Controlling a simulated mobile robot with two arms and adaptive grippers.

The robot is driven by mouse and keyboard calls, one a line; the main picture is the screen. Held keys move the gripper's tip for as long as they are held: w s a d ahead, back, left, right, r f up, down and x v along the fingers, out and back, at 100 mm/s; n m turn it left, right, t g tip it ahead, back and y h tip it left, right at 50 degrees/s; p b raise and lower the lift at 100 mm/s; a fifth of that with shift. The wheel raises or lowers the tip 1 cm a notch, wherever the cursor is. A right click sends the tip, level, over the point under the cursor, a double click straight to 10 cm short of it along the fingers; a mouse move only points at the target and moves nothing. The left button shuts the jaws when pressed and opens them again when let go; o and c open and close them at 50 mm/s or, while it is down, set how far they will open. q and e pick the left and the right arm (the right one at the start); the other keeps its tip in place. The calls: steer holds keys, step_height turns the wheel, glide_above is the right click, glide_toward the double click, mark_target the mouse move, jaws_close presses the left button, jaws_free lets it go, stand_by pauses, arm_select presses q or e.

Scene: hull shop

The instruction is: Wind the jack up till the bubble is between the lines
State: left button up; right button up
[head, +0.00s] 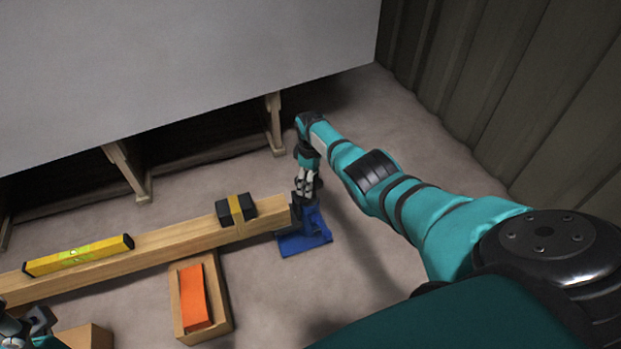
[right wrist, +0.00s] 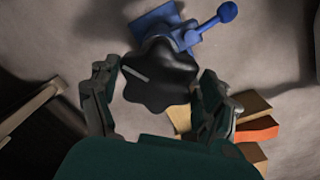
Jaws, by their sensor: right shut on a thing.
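The blue jack (head: 303,240) stands on the floor at the right end of the wooden beam (head: 160,240). Its black lobed knob (right wrist: 160,78) with a pale line shows in the right wrist view, above the blue jack body (right wrist: 165,22). The yellow spirit level (head: 80,255) lies along the beam's left part. Its vial is too small to read the bubble. My left gripper (head: 38,322) is partly visible at the lower left edge.
A black block with a yellow band (head: 237,210) sits on the beam near the jack. An orange piece (head: 193,295) lies in a wooden tray (head: 222,320) in front. The grey hull and its wooden supports (head: 128,172) stand behind. Floor right of the jack is clear.

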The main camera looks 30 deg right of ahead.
steer(key=o, duration=0.8)
steer(key=shift+s+f, duration=0.2)
steer(key=shift+f, duration=0.1)
steer(key=shift+w, duration=0.1)
steer(key=shift+r, duration=0.1)
steer(key=shift+w+r, duration=0.1)
steer(key=shift+r, duration=0.05)
step_height(320, 180, up, 12)
steer(key=shift+f, duration=0.25)
